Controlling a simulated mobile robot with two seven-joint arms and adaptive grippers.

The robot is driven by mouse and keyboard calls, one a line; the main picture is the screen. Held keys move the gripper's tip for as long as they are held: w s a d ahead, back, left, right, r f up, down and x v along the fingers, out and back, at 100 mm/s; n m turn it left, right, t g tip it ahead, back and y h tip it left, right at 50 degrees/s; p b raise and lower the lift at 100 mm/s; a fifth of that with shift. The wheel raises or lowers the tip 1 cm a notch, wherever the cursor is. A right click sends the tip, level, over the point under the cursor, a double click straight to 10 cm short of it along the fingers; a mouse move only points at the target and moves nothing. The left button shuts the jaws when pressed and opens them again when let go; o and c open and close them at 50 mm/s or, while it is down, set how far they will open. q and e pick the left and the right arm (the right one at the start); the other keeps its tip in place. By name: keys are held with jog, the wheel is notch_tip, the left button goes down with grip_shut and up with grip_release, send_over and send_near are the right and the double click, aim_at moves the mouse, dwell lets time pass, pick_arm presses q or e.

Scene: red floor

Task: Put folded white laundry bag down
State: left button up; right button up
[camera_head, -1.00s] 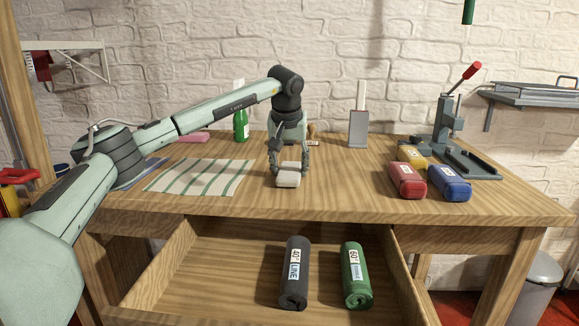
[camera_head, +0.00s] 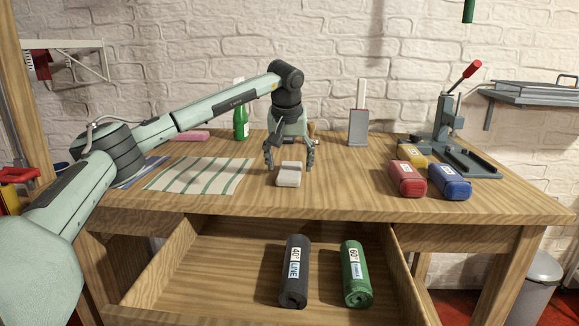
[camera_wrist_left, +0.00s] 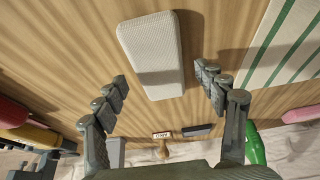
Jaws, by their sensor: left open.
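The folded white laundry bag (camera_head: 289,174) is a small pale block lying on the wooden tabletop, near the middle of the bench. It also shows in the left wrist view (camera_wrist_left: 152,56), ahead of the fingers and apart from them. My left gripper (camera_head: 289,163) is open above and just behind the bag, its fingers spread to either side. In the left wrist view both fingers (camera_wrist_left: 163,92) stand wide apart with nothing between their tips but the bag's near end and table. My right gripper is not in view.
A striped cloth (camera_head: 201,176) lies left of the bag. Red (camera_head: 407,179), blue (camera_head: 449,181) and yellow (camera_head: 412,157) rolled bags lie to the right, by a grey press (camera_head: 447,125). The open drawer (camera_head: 222,283) holds black (camera_head: 295,272) and green (camera_head: 356,275) rolls. A green bottle (camera_head: 241,124) stands behind.

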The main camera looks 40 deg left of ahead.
pick_arm(q)
jog(key=v, duration=1.1)
jog(key=shift+r, duration=0.1)
